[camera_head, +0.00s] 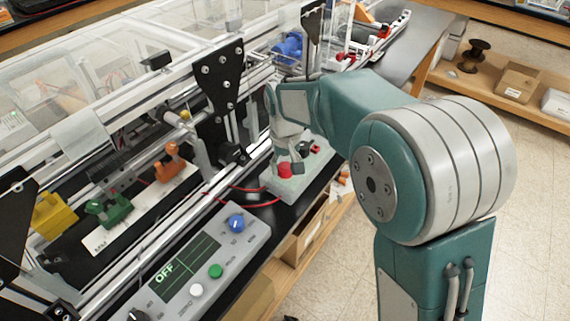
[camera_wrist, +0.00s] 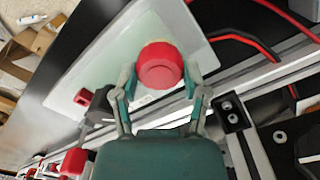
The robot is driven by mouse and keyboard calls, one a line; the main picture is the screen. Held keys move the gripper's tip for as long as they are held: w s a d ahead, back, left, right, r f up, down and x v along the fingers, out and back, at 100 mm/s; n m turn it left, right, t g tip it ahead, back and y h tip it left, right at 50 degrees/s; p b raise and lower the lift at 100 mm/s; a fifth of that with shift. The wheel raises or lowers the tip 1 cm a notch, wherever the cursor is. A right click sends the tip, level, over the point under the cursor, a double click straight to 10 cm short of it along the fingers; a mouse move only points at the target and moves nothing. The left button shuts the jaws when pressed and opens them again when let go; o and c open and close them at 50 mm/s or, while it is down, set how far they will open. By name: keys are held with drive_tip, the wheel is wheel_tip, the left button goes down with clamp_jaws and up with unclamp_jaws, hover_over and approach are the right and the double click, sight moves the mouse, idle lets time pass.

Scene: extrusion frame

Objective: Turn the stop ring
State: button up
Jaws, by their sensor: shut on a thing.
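The stop ring is a round red knob (camera_head: 285,170) on a pale plate (camera_head: 283,189) beside the extrusion frame. In the wrist view the red knob (camera_wrist: 160,66) stands at upper centre, with its round face toward the camera. My gripper (camera_head: 287,163) reaches down over it from above. In the wrist view the fingers of my gripper (camera_wrist: 160,80) lie on the left and right sides of the knob and are shut on it. The knob's far side and its base are hidden.
A control box (camera_head: 205,268) with a blue knob (camera_head: 236,222), a green button and a screen reading OFF lies at front left. Red and black cables (camera_wrist: 245,38) run near the plate. The extrusion frame (camera_head: 120,105) fills the left, and a wooden shelf (camera_head: 500,75) stands at back right.

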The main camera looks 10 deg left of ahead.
sight(285, 166)
drive_tip(key=shift+s+f, duration=0.1)
drive_tip(key=shift+f, duration=0.05)
idle(0.3)
drive_tip(key=o, duration=1.1)
drive_tip(key=shift+o, duration=0.2)
drive_tip(key=shift+r, duration=0.2)
wheel_tip(285, 166, up, 12)
drive_tip(key=shift+f, duration=0.15)
